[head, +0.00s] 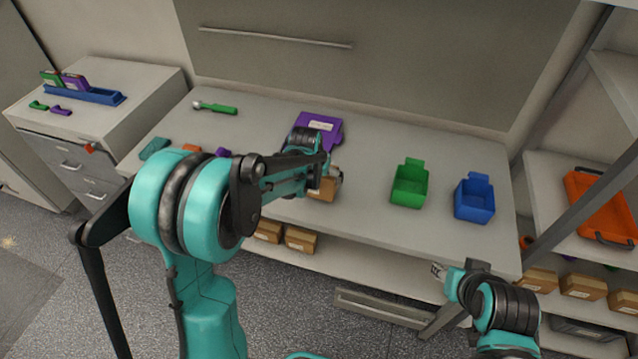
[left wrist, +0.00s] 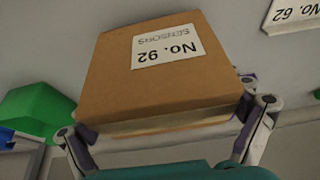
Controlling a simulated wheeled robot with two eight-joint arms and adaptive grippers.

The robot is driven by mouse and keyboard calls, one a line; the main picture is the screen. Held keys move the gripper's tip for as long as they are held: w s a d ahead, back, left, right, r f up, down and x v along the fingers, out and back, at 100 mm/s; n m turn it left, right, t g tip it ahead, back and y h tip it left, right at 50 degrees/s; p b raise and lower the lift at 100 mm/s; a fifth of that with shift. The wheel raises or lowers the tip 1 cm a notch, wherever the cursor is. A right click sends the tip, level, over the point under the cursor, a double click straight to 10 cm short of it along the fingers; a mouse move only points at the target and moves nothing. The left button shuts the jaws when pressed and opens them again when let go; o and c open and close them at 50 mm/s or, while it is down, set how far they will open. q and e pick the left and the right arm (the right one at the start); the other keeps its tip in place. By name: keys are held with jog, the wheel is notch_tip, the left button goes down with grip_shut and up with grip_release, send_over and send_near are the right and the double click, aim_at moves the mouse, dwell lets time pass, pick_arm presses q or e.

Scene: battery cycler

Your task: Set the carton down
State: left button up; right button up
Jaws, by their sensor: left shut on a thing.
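A brown cardboard carton (head: 323,189) is at the front part of the grey worktop, partly hidden by my left arm. In the left wrist view the carton (left wrist: 160,75) fills the middle, its label reading "No. 92 SENSORS" upside down. My left gripper (head: 334,178) is shut on the carton, with its fingers at the carton's near end in the left wrist view. I cannot tell whether the carton's underside touches the worktop. My right gripper (head: 438,270) is apart from the carton, in front of the worktop's right side; its jaw opening is too small to read.
A purple bin (head: 325,128) is behind the carton. A green bin (head: 409,186) and a blue bin (head: 474,200) stand to the right, with bare worktop between. A green-handled tool (head: 216,108) lies back left. More cartons (head: 301,239) sit on the shelf below.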

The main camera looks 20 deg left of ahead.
pick_arm(q)
notch_tip(320, 180, down, 3)
jog(key=shift+w+r+b, duration=0.1)
jog(key=shift+r+b, duration=0.05)
jog(key=shift+b, duration=0.15)
jog(key=o, duration=1)
jog(key=shift+c, duration=0.2)
